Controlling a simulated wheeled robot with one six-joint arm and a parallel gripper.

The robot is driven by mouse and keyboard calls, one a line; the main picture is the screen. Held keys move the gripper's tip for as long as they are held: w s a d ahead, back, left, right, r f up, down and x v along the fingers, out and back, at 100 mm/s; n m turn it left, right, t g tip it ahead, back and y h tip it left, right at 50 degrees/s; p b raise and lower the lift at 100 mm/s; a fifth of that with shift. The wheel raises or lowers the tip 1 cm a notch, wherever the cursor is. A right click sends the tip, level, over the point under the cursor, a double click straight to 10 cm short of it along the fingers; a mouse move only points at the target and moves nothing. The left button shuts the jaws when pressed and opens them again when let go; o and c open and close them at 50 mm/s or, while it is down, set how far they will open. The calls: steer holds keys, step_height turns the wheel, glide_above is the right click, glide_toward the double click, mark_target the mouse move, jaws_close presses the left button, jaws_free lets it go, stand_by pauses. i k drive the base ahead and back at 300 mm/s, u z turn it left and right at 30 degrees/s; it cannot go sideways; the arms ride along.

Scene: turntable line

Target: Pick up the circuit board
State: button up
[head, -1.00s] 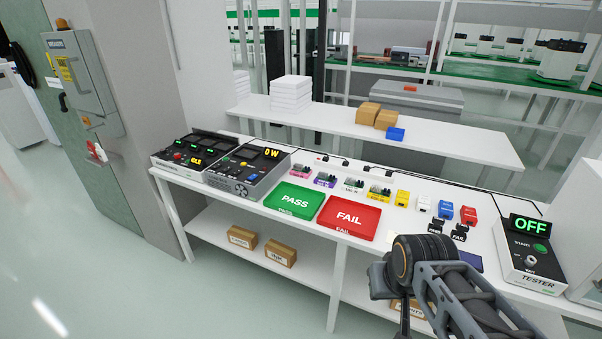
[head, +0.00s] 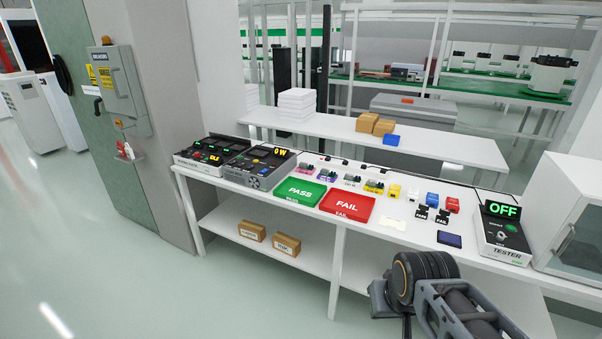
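A small dark blue flat piece (head: 449,239) lies on the white bench near its front edge; it may be the circuit board, but it is too small to be sure. Several small parts on coloured bases, such as the pink one (head: 304,168) and the yellow one (head: 374,188), stand in a row behind the trays. My arm shows at the lower right, in front of the bench and below the dark blue piece. My gripper's fingers do not show.
On the bench (head: 400,249) are a green PASS tray (head: 300,191), a red FAIL tray (head: 347,205), instrument boxes (head: 258,169) at left and a tester (head: 503,236) reading OFF at right. A glass-fronted cabinet (head: 572,222) stands right of it. Open floor lies in front.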

mark_target(303, 167)
steer(key=u, duration=0.6)
steer(key=i, duration=0.8)
steer(key=u, duration=0.8)
steer(key=i, duration=1)
steer(key=z, duration=0.4)
steer(key=i, duration=0.85)
steer(key=z, duration=1.15)
steer(key=i, duration=0.45)
steer(key=z, duration=0.35)
